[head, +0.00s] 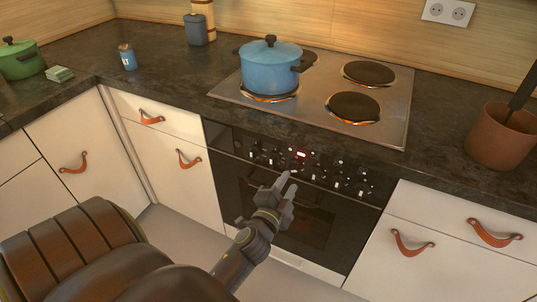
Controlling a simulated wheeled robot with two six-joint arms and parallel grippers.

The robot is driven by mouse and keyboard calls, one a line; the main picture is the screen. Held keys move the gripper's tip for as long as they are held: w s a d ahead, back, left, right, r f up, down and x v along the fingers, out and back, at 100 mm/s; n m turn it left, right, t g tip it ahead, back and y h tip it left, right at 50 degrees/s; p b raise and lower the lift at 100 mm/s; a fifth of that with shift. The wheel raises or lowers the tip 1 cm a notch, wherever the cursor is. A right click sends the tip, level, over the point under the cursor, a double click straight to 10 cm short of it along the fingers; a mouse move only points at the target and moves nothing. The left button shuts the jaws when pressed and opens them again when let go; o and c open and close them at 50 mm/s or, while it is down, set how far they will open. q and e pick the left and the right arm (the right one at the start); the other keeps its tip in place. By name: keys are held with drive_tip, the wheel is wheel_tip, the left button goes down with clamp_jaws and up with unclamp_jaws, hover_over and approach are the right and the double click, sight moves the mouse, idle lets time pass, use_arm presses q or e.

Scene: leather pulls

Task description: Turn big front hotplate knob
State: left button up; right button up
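The oven control panel (329,165) is a dark strip under the counter edge, with a row of several small knobs on both sides of a lit red display (300,154). I cannot tell which knob belongs to the big front hotplate; the markings are too small to read. My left gripper (287,182) is in front of the oven, just below the middle of the knob row as seen here. Its two grey fingers point up toward the panel with a gap between them, and nothing shows held. I cannot tell whether the fingertips touch a knob. My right gripper is not in view.
The steel hob (400,123) bears a blue lidded pot (269,70) on its front left plate. The front right hotplate (353,107) is bare, with an orange glow at its rim. The oven door handle (262,186) is close to my gripper. A brown pot (498,138) stands at right.

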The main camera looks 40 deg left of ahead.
use_arm(q)
drive_tip(key=v, duration=1.3)
drive_tip(key=s+d+f+n+g+h+p, duration=0.1)
drive_tip(key=s+f+n+g+p, duration=0.2)
drive_tip(key=f, duration=1)
drive_tip(key=s+f+n+g+h+p, duration=0.15)
drive_tip(key=f+g, duration=0.35)
drive_tip(key=f, duration=0.8)
drive_tip(key=s+a+f+n+g+p, duration=0.1)
drive_tip(key=s+a+f+n+g, duration=0.1)
drive_tip(key=s+f+g, duration=0.2)
drive_tip(key=s+a+f+n+g+p, duration=0.1)
drive_tip(key=s+f+n+g+p, duration=0.1)
drive_tip(key=s+f, duration=0.8)
drive_tip(key=s+n+g, duration=0.1)
drive_tip(key=s+g, duration=0.1)
drive_tip(key=s, duration=0.7)
drive_tip(key=shift+s+a+f, duration=0.15)
drive_tip(key=shift+a+f, duration=0.2)
drive_tip(key=shift+a, duration=0.05)
drive_tip(key=shift+n+h, duration=0.25)
